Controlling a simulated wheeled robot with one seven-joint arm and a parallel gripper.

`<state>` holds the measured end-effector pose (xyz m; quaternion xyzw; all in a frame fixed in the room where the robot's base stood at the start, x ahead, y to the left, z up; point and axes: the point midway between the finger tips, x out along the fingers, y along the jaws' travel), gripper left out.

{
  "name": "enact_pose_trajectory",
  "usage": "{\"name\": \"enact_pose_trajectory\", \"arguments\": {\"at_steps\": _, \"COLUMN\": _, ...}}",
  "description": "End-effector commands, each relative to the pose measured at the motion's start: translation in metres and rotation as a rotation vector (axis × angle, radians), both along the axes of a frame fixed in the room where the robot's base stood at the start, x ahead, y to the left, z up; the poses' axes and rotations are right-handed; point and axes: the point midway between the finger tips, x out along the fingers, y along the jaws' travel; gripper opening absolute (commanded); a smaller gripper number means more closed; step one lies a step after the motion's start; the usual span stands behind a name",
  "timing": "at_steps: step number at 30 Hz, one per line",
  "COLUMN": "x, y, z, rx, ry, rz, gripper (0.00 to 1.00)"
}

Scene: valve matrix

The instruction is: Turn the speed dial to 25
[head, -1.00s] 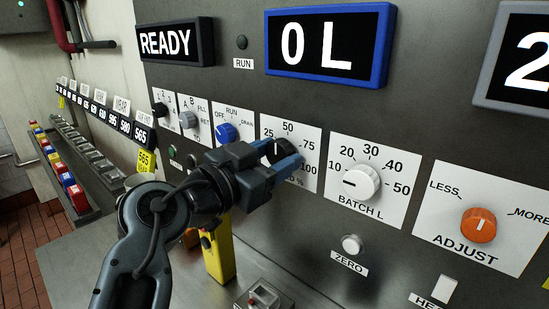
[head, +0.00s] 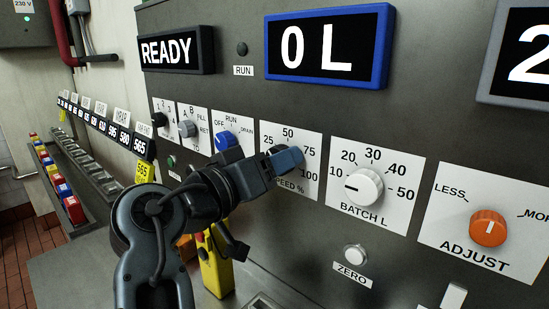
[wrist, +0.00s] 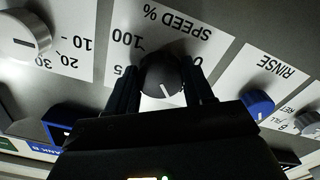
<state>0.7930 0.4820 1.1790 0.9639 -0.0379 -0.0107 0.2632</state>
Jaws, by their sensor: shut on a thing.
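The speed dial is a black round knob with a white pointer line, seen in the wrist view (wrist: 162,76) on a white plate marked SPEED %. My gripper (head: 287,160) reaches it at the panel, and its fingers close on the knob from both sides in the wrist view (wrist: 165,84). That view is upside down. The pointer there runs down and slightly right, which is upward and slightly left on the panel. The 25 and 50 marks are hidden in the wrist view. In the head view my gripper hides the knob, while 25, 50, 75 and 100 show.
The white BATCH L knob (head: 363,186) stands right of the speed plate, and the blue rinse knob (head: 225,140) stands left. The orange ADJUST knob (head: 488,228) is farther right. The ZERO button (head: 355,254) is below. A blue-framed display (head: 328,42) reads 0 L.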

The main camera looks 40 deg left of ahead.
Motion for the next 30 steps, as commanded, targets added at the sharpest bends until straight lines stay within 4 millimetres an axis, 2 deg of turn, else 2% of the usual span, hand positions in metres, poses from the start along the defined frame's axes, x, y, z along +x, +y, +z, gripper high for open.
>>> {"name": "enact_pose_trajectory", "arguments": {"at_steps": 12, "x": 0.0004, "y": 0.0000, "z": 0.0010, "rx": -0.237, "ry": 0.019, "rz": 0.000, "gripper": 0.21}}
{"name": "enact_pose_trajectory", "arguments": {"at_steps": 30, "x": 0.0003, "y": 0.0004, "z": 0.0002, "rx": -0.290, "ry": 0.022, "rz": 0.002, "gripper": 0.21}}
